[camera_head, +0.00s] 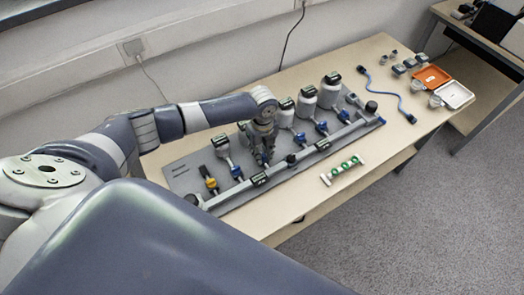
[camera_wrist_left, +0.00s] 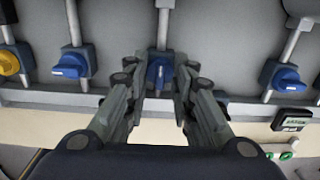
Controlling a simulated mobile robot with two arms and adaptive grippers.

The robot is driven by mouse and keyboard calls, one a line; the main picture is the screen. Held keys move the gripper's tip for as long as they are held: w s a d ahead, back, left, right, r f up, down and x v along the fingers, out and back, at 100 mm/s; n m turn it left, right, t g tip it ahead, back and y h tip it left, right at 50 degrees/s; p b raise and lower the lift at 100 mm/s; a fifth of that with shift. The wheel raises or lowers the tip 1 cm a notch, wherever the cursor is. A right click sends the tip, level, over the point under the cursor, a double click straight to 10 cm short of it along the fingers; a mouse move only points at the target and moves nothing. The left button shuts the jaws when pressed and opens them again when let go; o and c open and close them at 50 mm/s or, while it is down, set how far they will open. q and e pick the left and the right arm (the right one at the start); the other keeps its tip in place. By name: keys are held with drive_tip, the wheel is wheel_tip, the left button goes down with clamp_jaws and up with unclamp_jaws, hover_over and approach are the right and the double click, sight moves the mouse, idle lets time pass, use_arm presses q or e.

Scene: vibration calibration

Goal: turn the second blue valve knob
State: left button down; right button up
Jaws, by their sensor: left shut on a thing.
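A row of valves sits on a grey panel (camera_head: 185,177) on the table, one with a yellow knob (camera_head: 211,183) and several with blue knobs. The first blue knob (camera_wrist_left: 70,65) is left of my left gripper (camera_head: 264,160) in the wrist view. The second blue knob (camera_wrist_left: 160,72) is between the fingertips of my left gripper (camera_wrist_left: 161,77), which is shut on it. Its handle looks upright in that view, while the first blue knob's handle lies sideways. In the head view my gripper hides the second knob. The third blue knob (camera_wrist_left: 285,78) is to the right. My right gripper is not in view.
White canisters (camera_head: 306,101) stand along the panel's back. A long pipe (camera_head: 335,137) runs along its front. A green-and-white rack (camera_head: 342,169), a blue cable (camera_head: 385,91) and an orange-lidded box (camera_head: 453,95) lie to the right. The wall is close behind.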

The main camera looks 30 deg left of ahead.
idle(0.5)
use_arm(q)
drive_tip(key=c, duration=1.3)
unclamp_jaws()
drive_tip(key=shift+r, duration=0.15)
wheel_tip(320, 180, up, 12)
drive_tip(key=shift+f, duration=0.2)
drive_tip(key=shift+r, duration=0.1)
